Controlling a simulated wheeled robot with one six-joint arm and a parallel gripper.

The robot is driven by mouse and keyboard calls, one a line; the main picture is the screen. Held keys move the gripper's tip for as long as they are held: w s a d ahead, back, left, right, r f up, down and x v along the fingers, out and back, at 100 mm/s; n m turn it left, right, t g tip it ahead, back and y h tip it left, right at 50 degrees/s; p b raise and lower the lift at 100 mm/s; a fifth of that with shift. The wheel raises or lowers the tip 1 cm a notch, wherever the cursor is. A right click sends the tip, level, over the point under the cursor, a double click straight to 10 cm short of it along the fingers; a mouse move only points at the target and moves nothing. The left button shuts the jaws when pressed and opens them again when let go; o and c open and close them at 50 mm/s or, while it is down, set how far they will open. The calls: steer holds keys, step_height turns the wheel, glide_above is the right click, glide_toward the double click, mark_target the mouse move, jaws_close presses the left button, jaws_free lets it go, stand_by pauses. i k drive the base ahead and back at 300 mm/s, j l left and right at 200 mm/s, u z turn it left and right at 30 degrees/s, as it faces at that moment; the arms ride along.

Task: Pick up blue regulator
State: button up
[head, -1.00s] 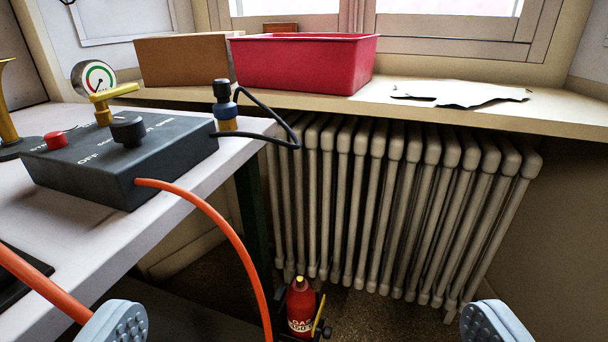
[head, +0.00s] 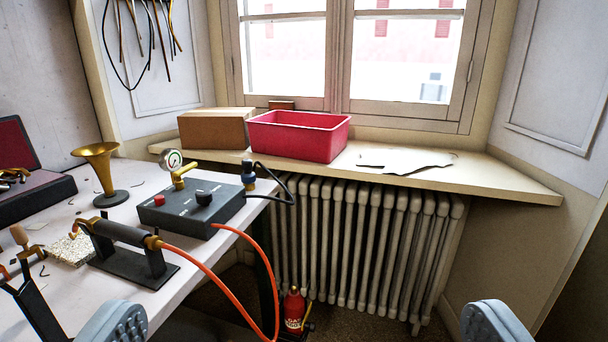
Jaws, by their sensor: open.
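The blue regulator (head: 248,176) is a small upright fitting with a dark top and a blue lower part. It stands at the table's far right edge, beside the grey control box (head: 193,207). A black hose runs from it over the edge. My gripper (head: 302,322) is open and empty, with its two grey-blue ribbed fingertips wide apart at the bottom of the view. The regulator lies beyond and above the gap between them in the picture. What lies under its base is hard to tell.
A torch (head: 122,233) on a black stand, with an orange hose, and a brass horn bell (head: 100,170) stand on the table (head: 185,279). A red bin (head: 298,137) and cardboard box (head: 216,130) sit on the sill above the radiator (head: 365,250). A red gas bottle (head: 293,312) stands on the floor.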

mark_target(248, 177)
steer(key=i+l, duration=0.1)
steer(key=i, duration=0.6)
steer(key=i+u, duration=0.15)
steer(key=i, duration=0.55)
